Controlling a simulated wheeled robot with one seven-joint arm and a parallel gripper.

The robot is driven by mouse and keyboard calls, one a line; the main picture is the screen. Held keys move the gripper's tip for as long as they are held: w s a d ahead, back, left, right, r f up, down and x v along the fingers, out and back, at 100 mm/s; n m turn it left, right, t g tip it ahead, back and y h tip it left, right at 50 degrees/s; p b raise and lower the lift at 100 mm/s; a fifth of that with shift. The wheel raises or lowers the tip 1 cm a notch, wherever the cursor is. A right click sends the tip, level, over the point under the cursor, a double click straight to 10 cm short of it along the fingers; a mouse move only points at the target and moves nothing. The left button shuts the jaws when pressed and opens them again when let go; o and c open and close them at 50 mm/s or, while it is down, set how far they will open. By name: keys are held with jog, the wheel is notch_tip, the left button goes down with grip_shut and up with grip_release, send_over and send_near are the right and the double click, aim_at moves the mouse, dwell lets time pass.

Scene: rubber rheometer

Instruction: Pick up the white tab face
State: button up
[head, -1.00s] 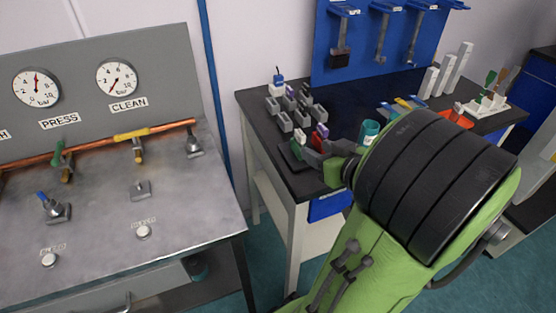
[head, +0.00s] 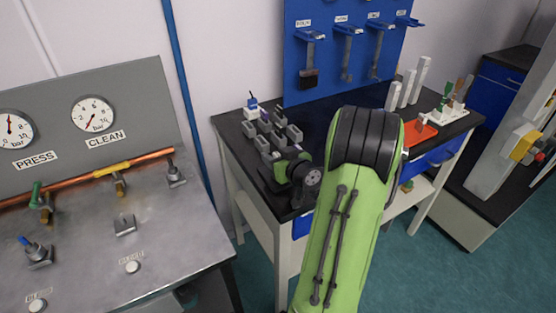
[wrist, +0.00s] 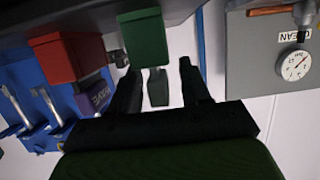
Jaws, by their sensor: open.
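I cannot single out a white tab face for certain in either view. Several small grey blocks (head: 262,143) stand on the dark bench top in the head view, some with coloured pieces. My gripper (wrist: 160,68) is open in the wrist view, its two black fingers apart. A green block (wrist: 143,38) shows beyond and between the fingers, with a smaller grey-green piece (wrist: 158,88) below it. A red block (wrist: 53,58) and a purple labelled block (wrist: 93,97) are to the left. In the head view my wrist and arm hide the fingertips.
The bench (head: 226,122) has a blue tool board (head: 300,70) behind it. White upright posts (head: 408,85) and an orange-red tray (head: 424,133) stand at its right. A grey gauge panel (head: 120,75) with valves is on the left. Dark bench top behind my arm looks bare.

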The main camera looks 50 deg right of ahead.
jog(key=shift+w+d+f, duration=0.15)
jog(key=shift+w, duration=0.3)
grip_shut()
notch_tip(320, 180, up, 10)
jog(key=p, duration=0.3)
jog(key=shift+s, duration=0.1)
